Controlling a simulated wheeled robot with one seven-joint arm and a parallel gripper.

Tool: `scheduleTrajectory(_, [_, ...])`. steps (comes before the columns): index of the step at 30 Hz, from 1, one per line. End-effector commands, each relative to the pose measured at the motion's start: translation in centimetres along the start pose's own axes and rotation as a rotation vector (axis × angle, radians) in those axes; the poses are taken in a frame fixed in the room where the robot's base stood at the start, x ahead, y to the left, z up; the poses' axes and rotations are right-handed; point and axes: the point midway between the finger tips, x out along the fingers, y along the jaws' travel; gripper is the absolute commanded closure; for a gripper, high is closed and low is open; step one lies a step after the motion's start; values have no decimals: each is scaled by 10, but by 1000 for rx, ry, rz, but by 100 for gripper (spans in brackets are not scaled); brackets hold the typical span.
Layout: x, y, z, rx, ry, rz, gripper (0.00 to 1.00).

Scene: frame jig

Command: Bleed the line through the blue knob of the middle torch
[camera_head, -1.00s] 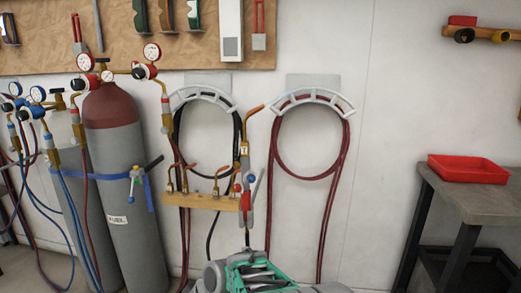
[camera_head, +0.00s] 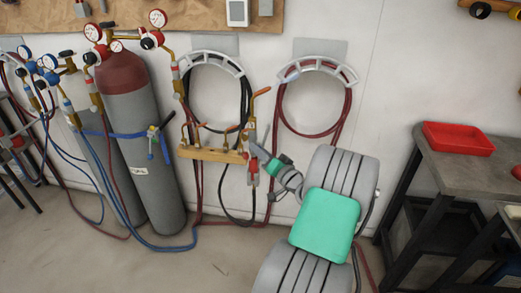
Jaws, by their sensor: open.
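A wooden rack (camera_head: 208,155) on the wall holds several brass torches in a row. The torch at its right end (camera_head: 252,122) stands tallest, with an orange tip, and red parts show low on it. My gripper (camera_head: 255,157) is small in view, open, in front of or beside this right-end torch; whether it touches cannot be told. My wrist comes in from the lower right. The middle torch (camera_head: 217,143) is left of my gripper. Its blue knob is too small to make out.
Gas cylinders with gauges (camera_head: 140,150) stand at left, with blue and red hoses on the floor. Hose hangers (camera_head: 318,66) are on the wall. A grey workbench (camera_head: 470,170) with a red tray (camera_head: 458,139) stands at right. Floor at the lower left is mostly clear.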

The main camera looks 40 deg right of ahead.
Motion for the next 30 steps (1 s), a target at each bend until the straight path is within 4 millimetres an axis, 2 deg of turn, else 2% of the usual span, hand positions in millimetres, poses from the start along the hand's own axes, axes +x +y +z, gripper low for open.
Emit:
scheduleTrajectory(8, [4, 0, 0, 0, 0, 1, 55])
scheduleTrajectory(24, [3, 0, 0, 0, -1, 1, 99])
scheduleTrajectory(30, [3, 0, 0, 0, -1, 1, 100])
